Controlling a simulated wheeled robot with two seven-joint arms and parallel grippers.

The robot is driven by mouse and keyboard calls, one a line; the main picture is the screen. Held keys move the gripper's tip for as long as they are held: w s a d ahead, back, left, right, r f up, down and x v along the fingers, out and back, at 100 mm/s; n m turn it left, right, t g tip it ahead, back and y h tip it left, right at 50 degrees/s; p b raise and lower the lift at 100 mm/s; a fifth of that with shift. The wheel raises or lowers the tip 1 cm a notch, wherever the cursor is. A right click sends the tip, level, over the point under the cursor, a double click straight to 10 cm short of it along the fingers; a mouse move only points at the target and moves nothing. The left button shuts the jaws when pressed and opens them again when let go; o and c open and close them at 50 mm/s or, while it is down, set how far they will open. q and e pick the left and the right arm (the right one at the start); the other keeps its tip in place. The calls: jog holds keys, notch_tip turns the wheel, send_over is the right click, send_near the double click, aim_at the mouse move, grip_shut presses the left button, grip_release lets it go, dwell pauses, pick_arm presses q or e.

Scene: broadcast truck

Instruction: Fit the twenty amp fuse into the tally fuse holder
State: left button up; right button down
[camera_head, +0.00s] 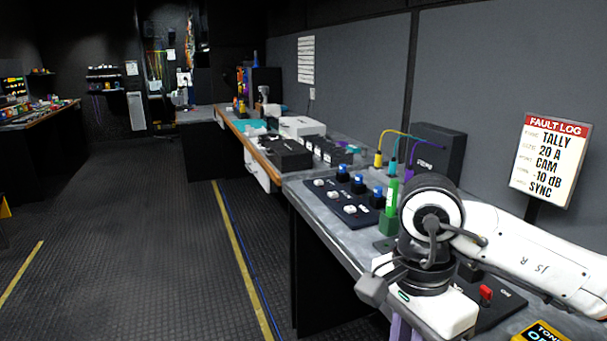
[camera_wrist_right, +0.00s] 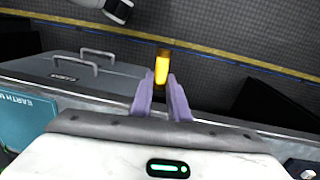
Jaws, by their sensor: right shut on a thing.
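In the right wrist view, the purple fingers of my right gripper (camera_wrist_right: 161,97) are shut on a yellow-orange fuse (camera_wrist_right: 162,69). The fuse sticks out past the fingertips, and its far end is darker. No amp marking is legible on it. In the head view my right gripper (camera_head: 402,328) points down at the front edge of the bench, its fingers cut off by the bottom border and the fuse not visible. I cannot make out the tally fuse holder in either view; my right arm covers part of the bench. My left gripper is not in view.
A fault log board (camera_head: 549,161) reads TALLY, 20 A, CAM, -10 dB, SYNC. A panel with blue knobs (camera_head: 346,200) and a green block (camera_head: 389,222) stand left of my arm. A red switch (camera_head: 486,293) and a yellow-edged box (camera_head: 541,334) lie right. Floor left of the bench is clear.

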jog(key=s+a+f+n+t, duration=0.15)
jog(key=s+f+n, duration=0.35)
jog(key=n, duration=1)
jog(key=d+r+m, duration=0.1)
jog(key=d+m, duration=0.1)
jog(key=d, duration=0.6)
jog(key=shift+w+r+g, duration=0.15)
jog(key=shift+w+g, duration=0.1)
jog(key=shift+g, duration=0.1)
